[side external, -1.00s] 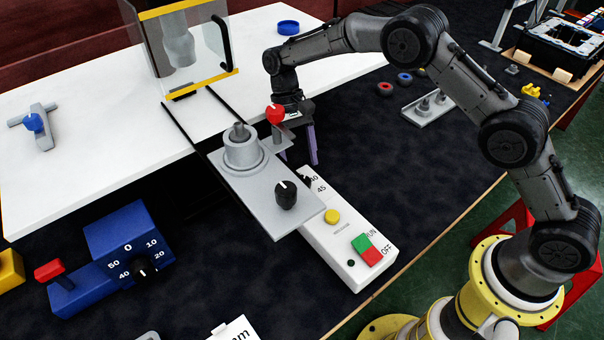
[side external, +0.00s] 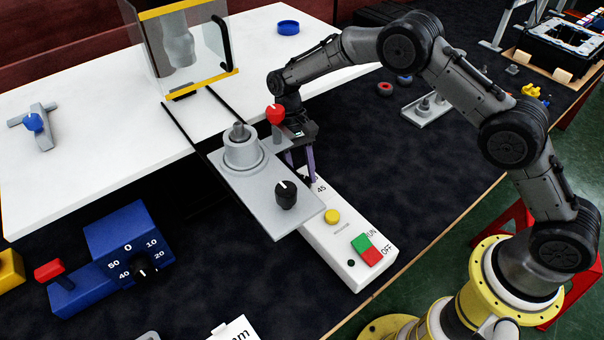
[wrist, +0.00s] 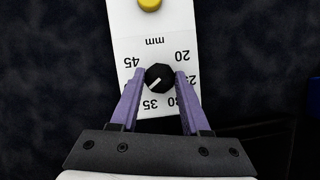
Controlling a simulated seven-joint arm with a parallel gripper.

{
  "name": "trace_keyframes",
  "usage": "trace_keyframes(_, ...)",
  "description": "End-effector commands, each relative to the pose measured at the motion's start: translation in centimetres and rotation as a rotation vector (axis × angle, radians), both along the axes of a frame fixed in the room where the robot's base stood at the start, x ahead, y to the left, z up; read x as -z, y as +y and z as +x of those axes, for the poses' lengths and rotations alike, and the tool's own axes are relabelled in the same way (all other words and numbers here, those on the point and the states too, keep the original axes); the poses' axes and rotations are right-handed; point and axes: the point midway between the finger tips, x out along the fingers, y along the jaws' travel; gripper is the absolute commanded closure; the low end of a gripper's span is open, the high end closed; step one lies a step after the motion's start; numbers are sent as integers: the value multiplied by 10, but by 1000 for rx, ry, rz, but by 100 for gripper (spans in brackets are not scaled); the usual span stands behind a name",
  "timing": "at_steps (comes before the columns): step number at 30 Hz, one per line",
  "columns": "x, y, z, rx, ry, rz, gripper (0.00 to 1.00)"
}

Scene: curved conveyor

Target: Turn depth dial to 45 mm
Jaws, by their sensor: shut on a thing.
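The depth dial (wrist: 159,78) is a small black knob with a white pointer line, set on a white control panel (wrist: 125,40) marked mm. In the wrist view, 45 (wrist: 132,62) is at its upper left, 20 at upper right, 30 and 35 below. The pointer slants to the lower left, between 35 and 45; the left finger hides any mark there. My gripper (wrist: 159,76) has its two purple fingers shut on the dial from both sides.
A grey fixture plate (side external: 250,190) with a black knob (side external: 286,194) and a red knob (side external: 275,114) overhangs the panel closely. A yellow button (side external: 332,217) and green and red buttons (side external: 367,250) sit on the panel. A blue dial box (side external: 120,240) stands at left.

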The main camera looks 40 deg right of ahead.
Motion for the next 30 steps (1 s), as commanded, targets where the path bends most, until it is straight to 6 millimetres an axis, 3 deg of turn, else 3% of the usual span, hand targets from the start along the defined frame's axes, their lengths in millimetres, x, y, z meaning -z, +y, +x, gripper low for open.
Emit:
trace_keyframes(1,0,0,0,0,0,0,89)
trace_keyframes(3,0,0,0,0,0,0,100)
trace_keyframes(17,-1,-1,0,91,1,-1,100)
trace_keyframes(30,-1,-4,-1,462,-1,0,100)
